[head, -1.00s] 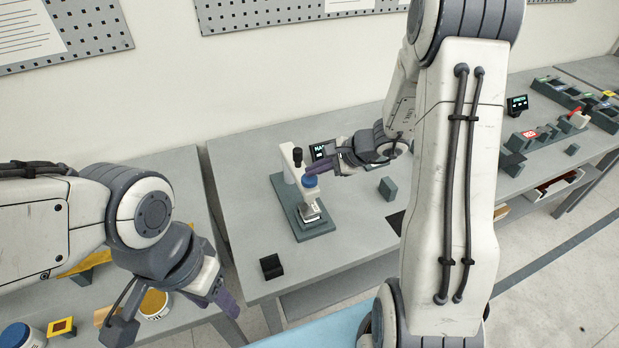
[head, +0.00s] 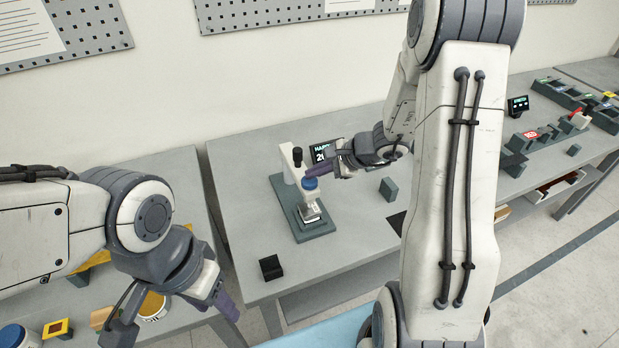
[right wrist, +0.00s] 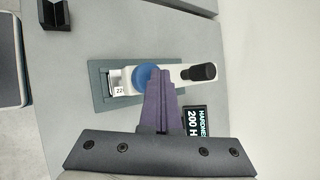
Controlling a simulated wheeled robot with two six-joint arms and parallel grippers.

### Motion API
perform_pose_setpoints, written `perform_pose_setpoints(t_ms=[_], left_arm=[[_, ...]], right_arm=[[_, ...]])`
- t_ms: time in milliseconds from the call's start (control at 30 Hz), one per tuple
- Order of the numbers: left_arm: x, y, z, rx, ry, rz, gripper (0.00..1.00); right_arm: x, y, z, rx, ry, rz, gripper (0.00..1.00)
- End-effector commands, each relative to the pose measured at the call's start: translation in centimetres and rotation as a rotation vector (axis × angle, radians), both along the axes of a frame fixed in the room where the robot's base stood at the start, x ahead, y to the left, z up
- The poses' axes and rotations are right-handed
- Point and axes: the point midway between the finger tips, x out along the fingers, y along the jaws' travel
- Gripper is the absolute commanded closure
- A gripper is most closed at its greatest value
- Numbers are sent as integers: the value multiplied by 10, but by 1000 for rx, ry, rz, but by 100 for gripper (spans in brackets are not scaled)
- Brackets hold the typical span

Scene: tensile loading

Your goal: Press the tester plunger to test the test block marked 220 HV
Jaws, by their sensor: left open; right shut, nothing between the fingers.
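The tester (head: 287,165) is a white column on a dark green base, with a blue plunger cap (head: 310,184) on its head. A small metal test block (head: 311,212) sits on its stage under the plunger. In the right wrist view the block's label (right wrist: 120,92) reads "22", with the rest covered. My right gripper (head: 318,172) is shut and empty, its fingertips at the blue cap; in the right wrist view they overlap the cap's edge (right wrist: 142,79). The display (right wrist: 195,120) shows "HARDNES" and "200 H", partly hidden. My left gripper (head: 172,320) is open and empty at lower left.
A small black holder (head: 270,267) stands at the table's front left. A grey-green block (head: 388,189) stands right of the tester. A side table at left holds cans and yellow items. A right-hand table holds trays and a red-labelled fixture (head: 526,136).

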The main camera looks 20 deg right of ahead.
Motion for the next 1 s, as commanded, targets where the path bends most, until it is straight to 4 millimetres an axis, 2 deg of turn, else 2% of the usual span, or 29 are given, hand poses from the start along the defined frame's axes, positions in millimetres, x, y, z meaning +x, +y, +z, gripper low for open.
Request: perform_pose_setpoints(t_ms=[1000], left_arm=[[0,0,-10,0,0,0,50]], right_arm=[[-3,1,-13,-2,14,2,100]])
